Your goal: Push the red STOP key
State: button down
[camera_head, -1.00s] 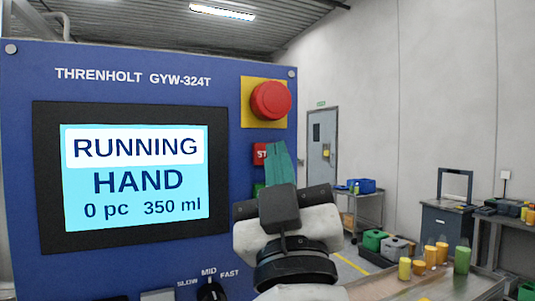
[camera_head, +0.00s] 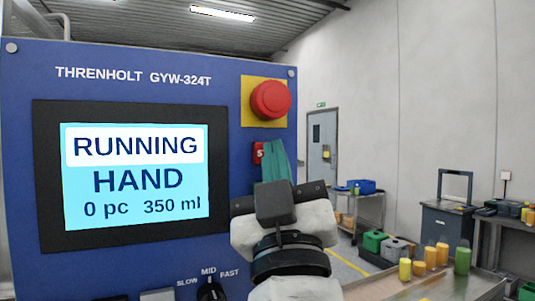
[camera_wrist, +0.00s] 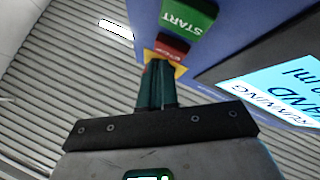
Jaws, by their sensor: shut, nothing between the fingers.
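The red STOP key (camera_head: 257,153) sits on the blue panel, right of the screen and below the big red mushroom button (camera_head: 270,100) on its yellow plate. My gripper (camera_head: 274,152) is shut and empty, its green fingers covering much of the key in the head view. In the wrist view the STOP key (camera_wrist: 172,48) shows between the green START key (camera_wrist: 188,17) and the yellow plate (camera_wrist: 160,57). There my gripper's fingertips (camera_wrist: 160,66) lie just below the key in the picture. I cannot tell whether they touch it.
The screen (camera_head: 136,177) reads RUNNING, HAND, 0 pc, 350 ml. A speed knob (camera_head: 210,291) marked SLOW, MID, FAST sits low on the panel. Several yellow, orange and green containers (camera_head: 430,257) stand on the surface at the right.

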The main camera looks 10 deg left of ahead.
jog(key=shift+w+a, duration=0.25)
jog(key=shift+w, duration=0.1)
dwell(0.8)
jog(key=shift+s+d, duration=0.45)
jog(key=shift+s, duration=0.25)
jog(key=shift+s+d, duration=0.1)
jog(key=shift+s+d+b, duration=0.15)
jog(key=shift+s+d, duration=0.5)
jog(key=shift+s, duration=0.35)
jog(key=shift+s+d+b, duration=0.15)
jog(key=shift+s+d, duration=0.5)
jog(key=shift+s, duration=0.35)
